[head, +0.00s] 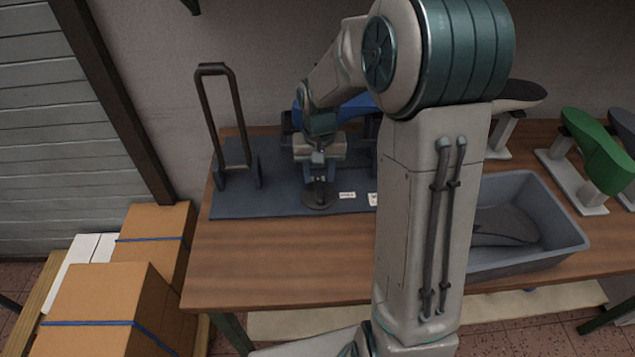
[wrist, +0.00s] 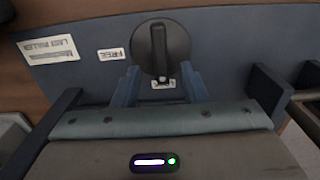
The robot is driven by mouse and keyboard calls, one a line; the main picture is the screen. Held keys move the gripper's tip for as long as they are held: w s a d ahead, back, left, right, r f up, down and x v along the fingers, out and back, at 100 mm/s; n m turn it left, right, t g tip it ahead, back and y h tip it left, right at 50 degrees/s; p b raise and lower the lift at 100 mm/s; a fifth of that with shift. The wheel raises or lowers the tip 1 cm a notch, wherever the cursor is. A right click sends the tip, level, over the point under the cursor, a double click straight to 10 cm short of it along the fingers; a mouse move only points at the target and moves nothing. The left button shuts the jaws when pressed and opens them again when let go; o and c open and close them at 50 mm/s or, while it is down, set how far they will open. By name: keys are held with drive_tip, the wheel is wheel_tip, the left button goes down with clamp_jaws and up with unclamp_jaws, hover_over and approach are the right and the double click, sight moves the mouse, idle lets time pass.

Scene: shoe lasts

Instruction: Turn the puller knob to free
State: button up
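The puller knob (wrist: 176,42) is a dark round disc with a raised bar handle on the blue-grey puller base (wrist: 225,40). The bar points down in the wrist view, toward a small white label (wrist: 163,85) that is partly hidden. A label reading FREE (wrist: 111,54) lies left of the knob. My gripper (wrist: 160,76) is open, its two blue fingers on either side of the bar's lower end, with gaps showing on both sides. In the head view, the knob (head: 318,200) shows below my gripper (head: 318,177) at the front of the base.
A larger label (wrist: 48,50) reads LAST PULLER. A tall dark hoop handle (head: 232,115) rises at the base's left. A grey bin (head: 550,225) with a dark object stands right on the wooden table (head: 270,270). Green and dark lasts stand behind it. Cardboard boxes (head: 105,290) are at left.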

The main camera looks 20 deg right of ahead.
sight(318, 188)
drive_tip(key=shift+f, duration=1.95)
clamp_jaws()
drive_tip(key=shift+a, duration=0.1)
